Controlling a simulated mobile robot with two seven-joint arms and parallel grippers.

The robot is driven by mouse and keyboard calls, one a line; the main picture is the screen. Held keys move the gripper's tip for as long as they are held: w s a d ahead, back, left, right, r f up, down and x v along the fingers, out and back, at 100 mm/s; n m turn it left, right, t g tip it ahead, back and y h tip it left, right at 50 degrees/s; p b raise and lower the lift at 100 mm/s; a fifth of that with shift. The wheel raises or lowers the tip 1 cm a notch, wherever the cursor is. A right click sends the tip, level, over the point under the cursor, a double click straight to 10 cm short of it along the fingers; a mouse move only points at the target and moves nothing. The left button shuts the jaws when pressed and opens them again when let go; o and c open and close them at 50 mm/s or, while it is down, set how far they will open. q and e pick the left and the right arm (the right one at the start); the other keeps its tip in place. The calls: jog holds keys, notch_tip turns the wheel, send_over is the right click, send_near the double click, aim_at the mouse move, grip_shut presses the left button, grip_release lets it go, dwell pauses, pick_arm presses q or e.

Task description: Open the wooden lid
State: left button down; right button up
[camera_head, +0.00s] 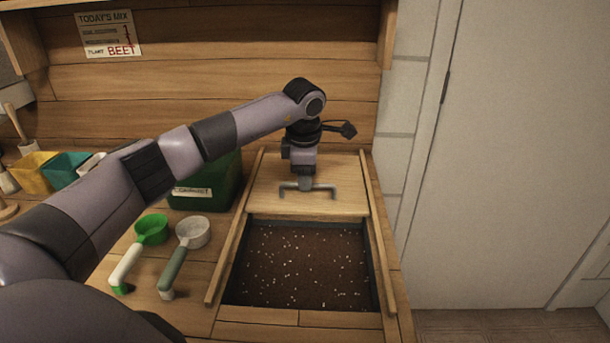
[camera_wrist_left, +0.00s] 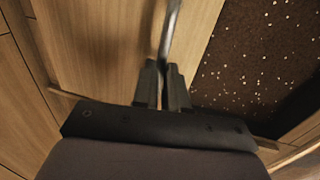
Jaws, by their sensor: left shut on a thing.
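The wooden lid (camera_head: 270,203) lies between two wooden rails at the back of the soil bin. It covers the rear part, and dark soil with white specks (camera_head: 300,265) shows in front of it. A grey metal handle (camera_head: 323,191) stands on the lid. My left gripper (camera_head: 305,184) comes down from above onto the handle. In the left wrist view the fingers of my left gripper (camera_wrist_left: 163,85) are closed around the handle bar (camera_wrist_left: 170,30), with the lid (camera_wrist_left: 110,45) below and soil (camera_wrist_left: 260,60) to the right. My right gripper is not in view.
A dark green labelled bin (camera_head: 215,185) stands left of the lid. A green scoop (camera_head: 152,229) and a grey-white scoop (camera_head: 193,232) lie on the bench. Yellow (camera_head: 33,172) and teal (camera_head: 68,169) containers stand farther left. A wooden back wall rises behind the lid.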

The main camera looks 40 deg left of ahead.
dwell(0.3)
pick_arm(q)
jog(key=c, duration=1.2)
grip_release()
jog(key=shift+o, duration=0.2)
jog(key=shift+r, duration=0.15)
notch_tip(320, 180, up, 7)
jog(key=s, duration=0.1)
jog(key=shift+d, duration=0.4)
jog(key=shift+s, duration=0.15)
